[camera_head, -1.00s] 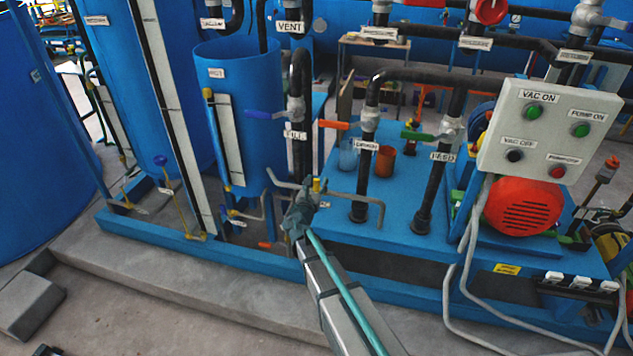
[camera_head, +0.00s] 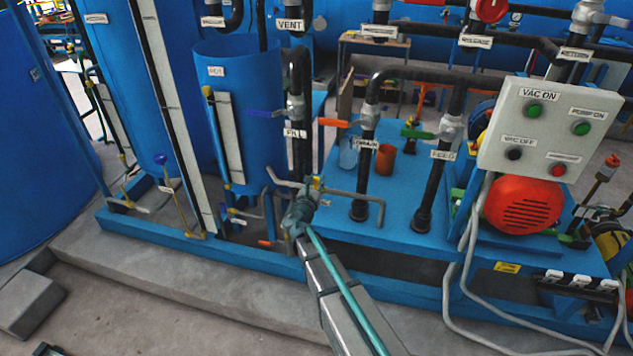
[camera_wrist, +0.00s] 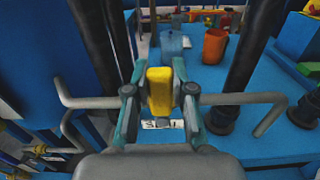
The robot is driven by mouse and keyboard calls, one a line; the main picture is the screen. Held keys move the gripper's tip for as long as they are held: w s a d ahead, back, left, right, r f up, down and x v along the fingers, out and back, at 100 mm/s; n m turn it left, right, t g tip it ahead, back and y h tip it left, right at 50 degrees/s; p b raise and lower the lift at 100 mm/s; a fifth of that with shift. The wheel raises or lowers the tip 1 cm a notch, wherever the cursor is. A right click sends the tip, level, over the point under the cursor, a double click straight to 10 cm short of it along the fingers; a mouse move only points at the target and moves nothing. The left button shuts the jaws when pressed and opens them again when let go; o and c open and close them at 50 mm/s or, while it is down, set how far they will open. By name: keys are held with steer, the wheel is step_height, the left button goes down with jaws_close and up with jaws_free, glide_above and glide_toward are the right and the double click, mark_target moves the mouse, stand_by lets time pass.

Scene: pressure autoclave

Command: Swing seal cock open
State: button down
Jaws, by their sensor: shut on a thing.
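A small cock with a yellow handle (camera_wrist: 160,88) sits on a thin grey pipe (camera_wrist: 240,98), straight ahead in the wrist view. My gripper (camera_wrist: 160,104) has one finger on each side of the yellow handle and is shut on it. A white label (camera_wrist: 163,124) just below the handle is partly hidden by the fingers, and its text cannot be read. In the head view, the yellow handle (camera_head: 317,184) shows just above my gripper (camera_head: 310,192), by the front edge of the blue skid. The cock's body is mostly hidden by the gripper.
A dark vertical pipe (camera_head: 302,120) stands close behind the gripper. An orange cup (camera_head: 385,160) and a clear beaker (camera_head: 348,152) stand on the blue skid. A control box (camera_head: 548,130) and a red motor (camera_head: 524,205) are at right.

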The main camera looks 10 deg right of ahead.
steer(key=shift+s+d+f, duration=0.1)
steer(key=s+d+f+m+b, duration=0.1)
steer(key=d+f+m+b, duration=0.2)
steer(key=b, duration=0.9)
steer(key=s+d+f+m+b, duration=0.1)
steer(key=d+f+m+b, duration=0.2)
steer(key=m+b, duration=0.6)
steer(key=s+d+f+m+b, duration=0.2)
steer(key=f+m+b, duration=0.2)
steer(key=b, duration=1.1)
steer(key=shift+s+d+m, duration=0.1)
steer(key=shift+d+m, duration=0.3)
steer(key=shift+m, duration=0.6)
steer(key=c, duration=1)
jaws_free()
steer(key=shift+o, duration=0.2)
steer(key=v, duration=1.2)
